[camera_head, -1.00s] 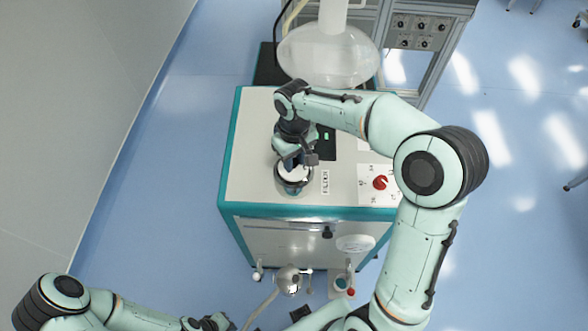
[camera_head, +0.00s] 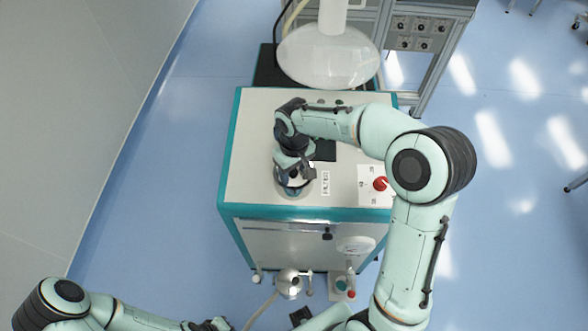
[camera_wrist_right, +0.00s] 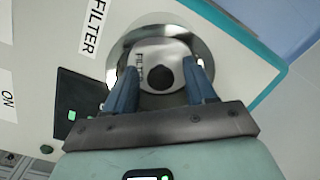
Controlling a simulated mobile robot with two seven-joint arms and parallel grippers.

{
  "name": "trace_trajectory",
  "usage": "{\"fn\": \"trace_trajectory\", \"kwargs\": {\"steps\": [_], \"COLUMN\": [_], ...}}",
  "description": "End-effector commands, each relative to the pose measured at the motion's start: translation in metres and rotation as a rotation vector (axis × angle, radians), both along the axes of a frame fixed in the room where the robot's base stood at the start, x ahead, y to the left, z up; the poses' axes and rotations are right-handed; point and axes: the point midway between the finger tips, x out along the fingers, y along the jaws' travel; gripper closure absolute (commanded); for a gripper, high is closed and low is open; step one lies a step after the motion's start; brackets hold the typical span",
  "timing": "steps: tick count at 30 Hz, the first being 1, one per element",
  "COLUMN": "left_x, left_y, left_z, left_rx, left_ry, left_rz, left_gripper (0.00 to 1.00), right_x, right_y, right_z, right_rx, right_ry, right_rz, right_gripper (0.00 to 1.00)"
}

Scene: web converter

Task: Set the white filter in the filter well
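The white filter (camera_wrist_right: 150,52), a round piece with a dark round centre, shows between my right fingers in the right wrist view. It lies inside the shiny ring of the filter well (camera_wrist_right: 201,47) and looks roughly level. My right gripper (camera_wrist_right: 163,68) has one blue finger at each side of the filter and looks shut on it. Whether the filter rests on the bottom of the well is hidden. In the head view my right gripper (camera_head: 293,176) points down over the well and covers most of it. My left gripper (camera_head: 208,325) is at the bottom edge, its fingers unclear.
The well is in the top of a white and teal machine (camera_head: 250,150). A FILTER label (camera_head: 325,183) and a red knob (camera_head: 380,183) are to its right. A large clear vessel (camera_head: 328,57) stands behind. Blue floor is free on the left.

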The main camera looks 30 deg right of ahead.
Motion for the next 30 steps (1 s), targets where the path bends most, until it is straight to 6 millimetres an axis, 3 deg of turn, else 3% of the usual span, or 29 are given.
{"fn": "trace_trajectory", "kwargs": {"steps": [8,21,30], "left_x": [0.003,0.013,0.018], "left_y": [0.0,0.0,0.0], "left_z": [0.004,0.017,0.022], "left_rx": [0.0,0.0,0.0], "left_ry": [-0.003,-0.016,-0.02], "left_rz": [0.0,0.0,0.0], "left_gripper": [1.0,1.0,1.0], "right_x": [0.001,0.001,0.0], "right_y": [0.0,0.0,0.0], "right_z": [0.009,0.096,0.124], "right_rx": [-0.001,0.0,0.0], "right_ry": [-0.003,-0.006,0.0], "right_rz": [0.0,0.001,0.0], "right_gripper": [0.45,0.45,0.45]}}
